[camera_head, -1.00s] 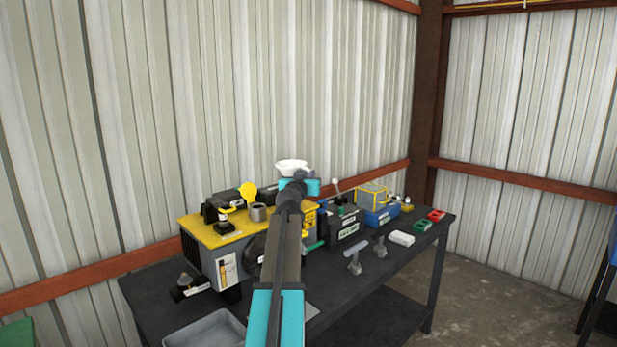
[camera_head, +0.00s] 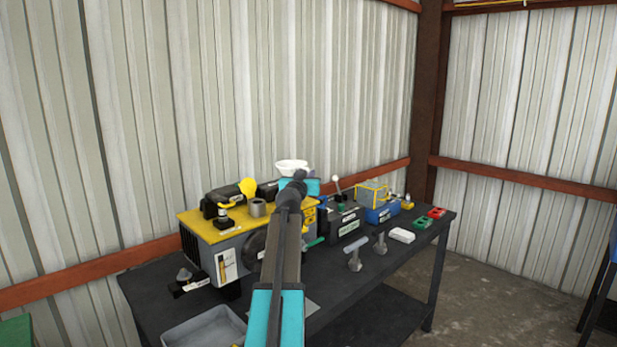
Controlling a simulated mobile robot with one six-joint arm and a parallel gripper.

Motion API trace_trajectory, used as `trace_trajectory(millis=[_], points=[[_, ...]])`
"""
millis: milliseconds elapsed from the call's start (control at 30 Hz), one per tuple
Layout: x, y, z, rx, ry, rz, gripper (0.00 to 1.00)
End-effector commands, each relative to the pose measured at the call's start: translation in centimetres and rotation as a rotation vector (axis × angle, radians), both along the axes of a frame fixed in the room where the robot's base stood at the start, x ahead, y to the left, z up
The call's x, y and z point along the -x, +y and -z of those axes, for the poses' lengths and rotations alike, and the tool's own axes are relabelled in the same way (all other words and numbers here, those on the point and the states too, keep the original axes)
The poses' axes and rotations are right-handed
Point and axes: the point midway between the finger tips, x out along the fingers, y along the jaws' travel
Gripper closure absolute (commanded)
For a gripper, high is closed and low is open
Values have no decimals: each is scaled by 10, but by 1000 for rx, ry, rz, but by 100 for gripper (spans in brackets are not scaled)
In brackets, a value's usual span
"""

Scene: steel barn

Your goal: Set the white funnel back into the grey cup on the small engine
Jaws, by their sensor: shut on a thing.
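The white funnel (camera_head: 292,167) shows above the end of my arm, raised higher than the yellow-topped engine. My gripper (camera_head: 298,180) is shut on the funnel; its fingers are mostly hidden behind my own arm. The grey cup (camera_head: 258,208) stands upright on the yellow top of the small engine (camera_head: 205,232). The cup is to the left of and below the funnel in the picture, and the two are apart.
A yellow round-topped part (camera_head: 247,188) and a black part (camera_head: 222,200) stand near the cup. The dark bench (camera_head: 330,277) also holds a grey tray (camera_head: 205,330), a black box (camera_head: 342,226), a blue box (camera_head: 381,214) and a white block (camera_head: 401,235). A corrugated wall stands behind.

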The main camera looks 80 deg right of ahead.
Motion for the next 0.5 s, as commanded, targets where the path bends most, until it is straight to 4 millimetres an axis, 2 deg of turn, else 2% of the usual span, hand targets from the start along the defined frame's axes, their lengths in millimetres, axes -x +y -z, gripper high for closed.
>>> trace_trajectory(millis=[500], points=[[0,0,10,1,0,0,100]])
